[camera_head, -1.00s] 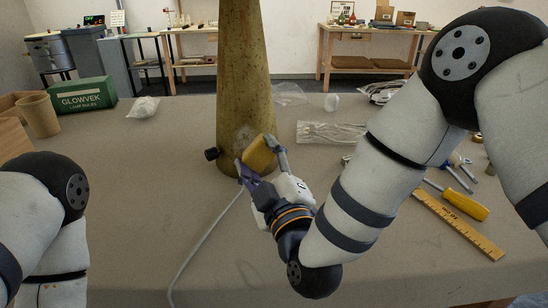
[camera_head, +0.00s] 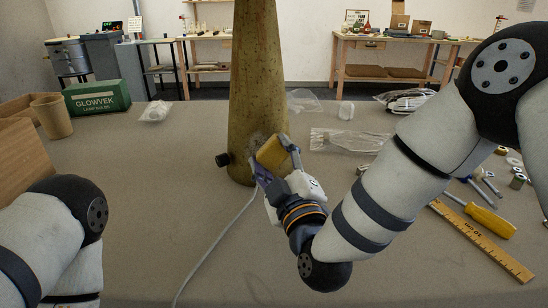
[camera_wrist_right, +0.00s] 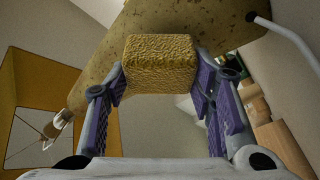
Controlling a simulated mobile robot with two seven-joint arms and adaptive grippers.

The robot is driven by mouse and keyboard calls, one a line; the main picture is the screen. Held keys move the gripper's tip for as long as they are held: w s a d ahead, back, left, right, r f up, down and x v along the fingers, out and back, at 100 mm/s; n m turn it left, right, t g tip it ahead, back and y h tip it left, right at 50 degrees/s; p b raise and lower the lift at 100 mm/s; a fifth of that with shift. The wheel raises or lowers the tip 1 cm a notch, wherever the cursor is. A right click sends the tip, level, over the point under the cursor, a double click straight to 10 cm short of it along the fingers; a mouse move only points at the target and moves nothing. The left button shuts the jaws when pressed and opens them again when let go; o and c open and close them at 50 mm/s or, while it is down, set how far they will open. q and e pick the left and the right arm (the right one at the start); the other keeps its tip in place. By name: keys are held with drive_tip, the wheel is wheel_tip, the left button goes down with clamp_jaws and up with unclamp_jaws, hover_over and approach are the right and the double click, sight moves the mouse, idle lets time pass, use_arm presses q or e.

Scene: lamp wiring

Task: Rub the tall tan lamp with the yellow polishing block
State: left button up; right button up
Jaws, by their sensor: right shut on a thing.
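The tall tan lamp (camera_head: 256,80) stands upright on the table, its top cut off by the head view's upper edge. Its surface is speckled, with a greyish patch low on its front. A dark knob (camera_head: 223,160) sticks out at the left of its base. My right gripper (camera_head: 277,160) is shut on the yellow polishing block (camera_head: 271,153), which is against or very near the lamp's lower front. In the right wrist view the block (camera_wrist_right: 161,64) sits between the purple finger pads, with the lamp (camera_wrist_right: 190,20) behind it. My left gripper is out of view; only my left arm shows.
A grey cord (camera_head: 215,245) runs from the lamp base toward the front. A yellow screwdriver (camera_head: 490,220) and a ruler (camera_head: 485,243) lie at right. A green box (camera_head: 97,97), a tan cup (camera_head: 52,116) and clear plastic bags (camera_head: 155,111) stand or lie farther back.

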drive_tip(key=shift+w+f, duration=0.15)
drive_tip(key=shift+w, duration=0.7)
